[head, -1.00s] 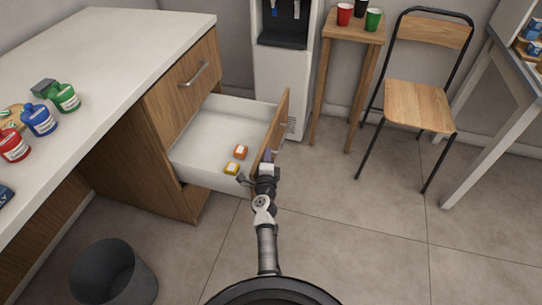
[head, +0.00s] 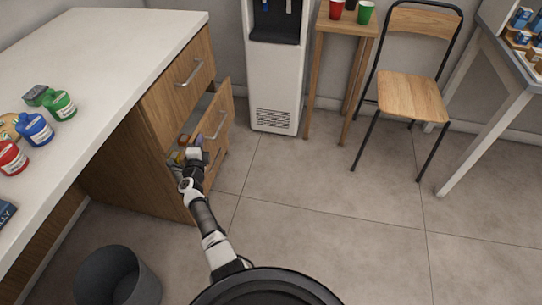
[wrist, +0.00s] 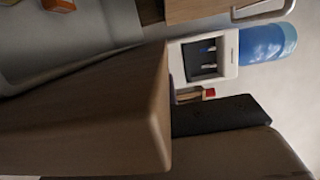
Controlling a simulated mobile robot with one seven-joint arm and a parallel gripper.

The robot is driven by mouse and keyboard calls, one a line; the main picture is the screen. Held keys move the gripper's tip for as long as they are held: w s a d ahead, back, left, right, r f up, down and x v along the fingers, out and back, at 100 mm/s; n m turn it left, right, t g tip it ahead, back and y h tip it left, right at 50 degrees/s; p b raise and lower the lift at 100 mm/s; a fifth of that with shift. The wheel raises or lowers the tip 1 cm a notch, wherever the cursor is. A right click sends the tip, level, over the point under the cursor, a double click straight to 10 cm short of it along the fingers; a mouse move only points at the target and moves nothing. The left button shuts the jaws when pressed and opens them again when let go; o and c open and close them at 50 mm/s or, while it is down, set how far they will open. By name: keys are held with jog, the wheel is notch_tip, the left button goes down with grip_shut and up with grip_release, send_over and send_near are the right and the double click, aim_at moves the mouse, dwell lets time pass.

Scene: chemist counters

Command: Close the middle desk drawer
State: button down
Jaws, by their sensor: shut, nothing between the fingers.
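The middle desk drawer (head: 217,122) has a wooden front with a metal handle and stands partly open, its front still out from the desk. My gripper (head: 202,143) is shut and empty at the left end of that front, close against it; exact contact is hard to tell. The wrist view shows the wooden drawer front (wrist: 105,125) large and close, with the pale drawer interior behind it. An orange box (head: 184,138) lies inside the drawer and also shows in the wrist view (wrist: 58,5). My gripper partly hides the drawer's contents.
The closed top drawer (head: 188,82) is above, under the white desktop (head: 120,45) holding several bottles. A dark bin (head: 118,278) stands at the lower left. A water dispenser (head: 274,85), stool (head: 345,30) and chair (head: 410,95) stand behind.

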jog(key=w+a+b, duration=0.1)
jog(key=a+b, duration=0.1)
jog(key=a, duration=0.4)
jog(key=shift+w+a, duration=0.25)
jog(key=shift+w, duration=0.15)
jog(key=shift+a+r, duration=0.15)
